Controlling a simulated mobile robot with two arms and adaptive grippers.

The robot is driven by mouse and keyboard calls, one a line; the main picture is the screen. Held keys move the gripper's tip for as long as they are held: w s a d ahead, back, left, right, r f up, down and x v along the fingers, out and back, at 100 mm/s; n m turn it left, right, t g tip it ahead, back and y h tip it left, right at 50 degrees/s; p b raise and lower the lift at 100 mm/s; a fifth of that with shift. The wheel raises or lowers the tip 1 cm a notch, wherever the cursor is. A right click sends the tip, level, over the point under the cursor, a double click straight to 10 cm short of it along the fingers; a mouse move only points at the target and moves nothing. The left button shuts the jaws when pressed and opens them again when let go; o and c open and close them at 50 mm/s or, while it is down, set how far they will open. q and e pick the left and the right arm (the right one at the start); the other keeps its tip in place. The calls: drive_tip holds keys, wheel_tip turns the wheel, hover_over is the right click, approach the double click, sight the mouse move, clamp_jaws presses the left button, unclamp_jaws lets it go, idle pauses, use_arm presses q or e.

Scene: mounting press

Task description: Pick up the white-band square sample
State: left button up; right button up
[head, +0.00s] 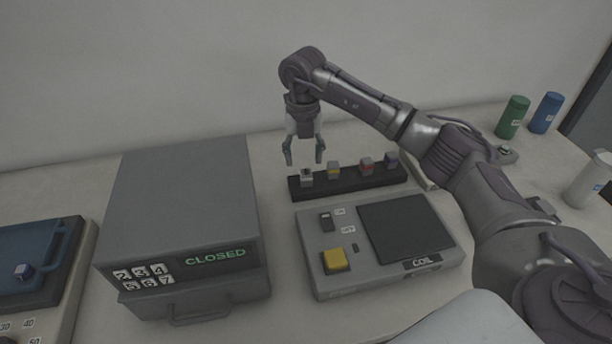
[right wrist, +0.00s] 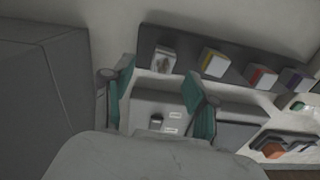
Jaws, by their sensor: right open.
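The sample rack (head: 345,187) is a dark bar holding a row of square samples. The leftmost sample (head: 307,178) looks grey-white with a dark mark on top and no coloured band; I take it as the white-band one. It also shows in the right wrist view (right wrist: 163,59). My right gripper (head: 304,158) is open and empty, pointing down just above and behind this sample, apart from it. In the right wrist view its teal fingers (right wrist: 160,92) are spread, with the sample beyond them. My left gripper is not in view.
Yellow (head: 334,171), red (head: 365,167) and purple (head: 391,160) samples share the rack. The coil unit (head: 315,247) stands in front. A grey box reading CLOSED (head: 190,190) is at left. Another small sample (head: 24,271) sits on a blue tray (head: 62,250). Bottles (head: 512,118) stand at back right.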

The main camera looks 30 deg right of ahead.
sight(306, 172)
drive_tip(key=shift+f, duration=0.25)
drive_tip(key=f, duration=0.1)
drive_tip(key=f+p, duration=0.1)
drive_tip(key=f, duration=0.2)
drive_tip(key=shift+s+d+f+p, duration=0.2)
drive_tip(key=shift+s+d+p, duration=0.05)
drive_tip(key=shift+p, duration=0.05)
drive_tip(key=shift+f, duration=0.25)
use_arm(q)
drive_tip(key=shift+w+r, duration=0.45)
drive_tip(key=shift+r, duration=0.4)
use_arm(e)
clamp_jaws()
